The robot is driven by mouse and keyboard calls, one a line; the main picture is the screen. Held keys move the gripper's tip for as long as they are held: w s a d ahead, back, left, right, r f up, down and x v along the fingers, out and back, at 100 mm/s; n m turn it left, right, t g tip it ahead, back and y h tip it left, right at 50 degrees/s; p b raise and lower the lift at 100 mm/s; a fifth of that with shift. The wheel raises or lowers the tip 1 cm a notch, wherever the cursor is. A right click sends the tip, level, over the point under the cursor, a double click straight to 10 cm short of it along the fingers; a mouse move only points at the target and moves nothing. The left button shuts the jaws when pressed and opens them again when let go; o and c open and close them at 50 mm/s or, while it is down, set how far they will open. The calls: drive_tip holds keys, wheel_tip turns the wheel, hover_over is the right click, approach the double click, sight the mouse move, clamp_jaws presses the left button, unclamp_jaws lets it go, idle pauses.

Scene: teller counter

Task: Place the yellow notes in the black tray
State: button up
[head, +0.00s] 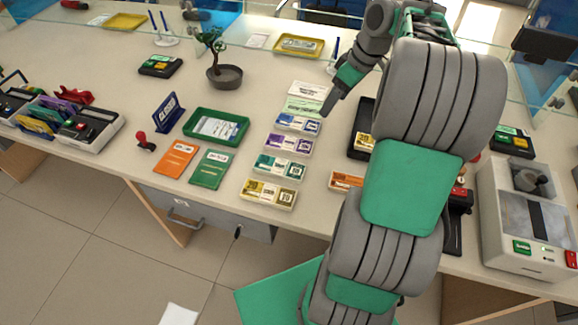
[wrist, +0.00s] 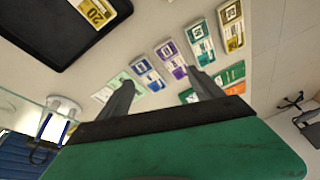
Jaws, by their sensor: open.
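A flat tray of yellow notes (head: 268,193) lies at the front end of a column of note trays; it also shows at the top right of the wrist view (wrist: 231,27). The black tray (head: 356,125) lies right of the column, largely hidden by my arm. It fills the upper left of the wrist view (wrist: 55,35), and a yellow note bundle marked 20 (wrist: 96,11) lies in it. My gripper (wrist: 163,88) is open with nothing between its fingers. In the head view its fingers (head: 327,106) hang above the counter near the blue notes, left of the black tray.
Blue (head: 298,123), purple (head: 288,144) and teal (head: 279,167) note trays stand in the column. Orange notes (head: 346,181) lie partly behind my arm. A green tray (head: 216,127), orange and green booklets and a potted tree (head: 224,75) stand left. A grey machine (head: 530,215) stands right.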

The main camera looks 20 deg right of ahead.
drive_tip(key=s+a+r+m, duration=0.1)
drive_tip(key=s+a+m, duration=0.15)
drive_tip(key=a, duration=0.95)
drive_tip(key=s+a+f+m+h, duration=0.2)
drive_tip(key=s+a+f+m, duration=0.1)
drive_tip(key=s+a, duration=0.5)
drive_tip(key=s+f, duration=0.1)
drive_tip(key=s, duration=0.2)
drive_tip(key=shift+s+a+f+m+t+h, duration=0.2)
drive_tip(key=shift+s+a+m+t+h, duration=0.1)
drive_tip(key=shift+s+m, duration=0.1)
